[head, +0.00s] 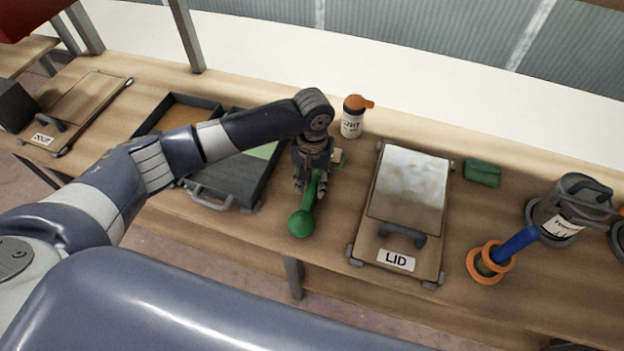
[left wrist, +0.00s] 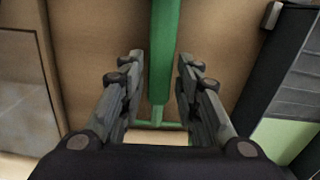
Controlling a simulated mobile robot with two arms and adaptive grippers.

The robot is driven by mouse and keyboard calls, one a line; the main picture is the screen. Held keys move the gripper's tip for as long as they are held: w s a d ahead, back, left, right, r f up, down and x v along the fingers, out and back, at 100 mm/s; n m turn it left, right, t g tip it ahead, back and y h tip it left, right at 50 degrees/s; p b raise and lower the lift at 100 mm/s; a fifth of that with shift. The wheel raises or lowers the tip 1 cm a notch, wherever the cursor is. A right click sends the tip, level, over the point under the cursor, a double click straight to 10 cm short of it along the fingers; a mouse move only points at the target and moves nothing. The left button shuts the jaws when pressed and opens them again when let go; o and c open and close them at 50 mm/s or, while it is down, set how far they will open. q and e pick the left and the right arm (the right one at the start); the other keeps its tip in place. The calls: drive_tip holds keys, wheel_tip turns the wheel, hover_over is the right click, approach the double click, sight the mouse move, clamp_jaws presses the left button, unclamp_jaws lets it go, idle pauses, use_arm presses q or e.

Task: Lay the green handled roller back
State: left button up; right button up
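The green handled roller lies on the bench, its round green end (head: 300,223) toward the front edge in the head view. A pale piece (head: 338,157) shows beside the gripper, perhaps its roller head. My left gripper (head: 312,188) points down over the roller and hides part of it. In the left wrist view the green handle (left wrist: 163,50) runs between the two fingers (left wrist: 160,70), with a gap on each side. The left gripper looks open around the handle. My right gripper is in neither view.
A dark tray (head: 191,184) with a green patch stands left of the gripper. A board marked LID (head: 432,265) lies to the right. An orange-topped bottle (head: 352,122) stands behind. A green block (head: 482,172) and blue-handled tool (head: 516,243) are farther right.

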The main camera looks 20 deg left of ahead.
use_arm(q)
drive_tip(key=r, duration=1.2)
drive_tip(key=shift+w, duration=0.2)
